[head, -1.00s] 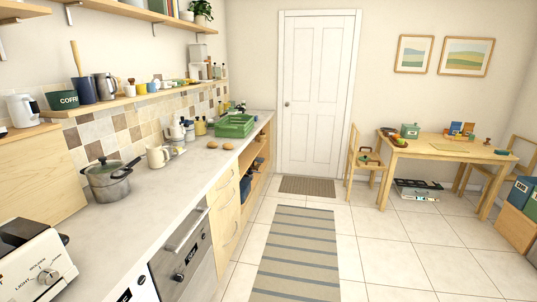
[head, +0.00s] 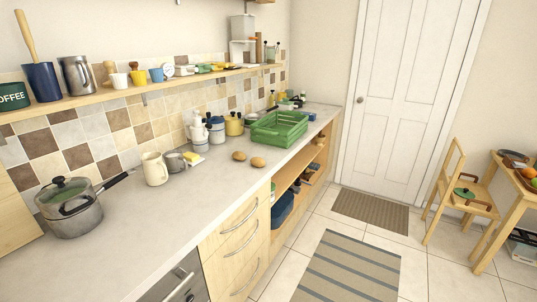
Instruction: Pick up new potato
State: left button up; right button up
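Two small brown potato-like objects lie on the light countertop in the head view. One (head: 239,156) is on the left, and the other (head: 258,162) is just right of it and nearer the counter's front edge. They lie close together, apart from each other. Neither of my grippers shows in the view.
On the counter (head: 150,220) are a pot with a lid (head: 70,208), a cream jug (head: 155,169), a small grey pot (head: 175,162) and a green crate (head: 279,129). A shelf of mugs runs above. The floor in front holds a striped rug (head: 348,268).

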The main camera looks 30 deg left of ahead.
aim_at(260, 162)
jog(key=i+u, duration=0.4)
jog(key=i+l+u, duration=0.25)
jog(key=u, duration=0.2)
jog(key=i+l+u, duration=0.6)
jog(key=u, duration=0.2)
jog(key=i+l+u, duration=0.15)
jog(key=l+u, duration=0.3)
jog(key=i+l+u, duration=0.1)
jog(key=l+u, duration=0.3)
jog(key=i+l+u, duration=0.1)
jog(key=l+u, duration=0.2)
jog(key=u, duration=0.15)
jog(key=l+u, duration=0.4)
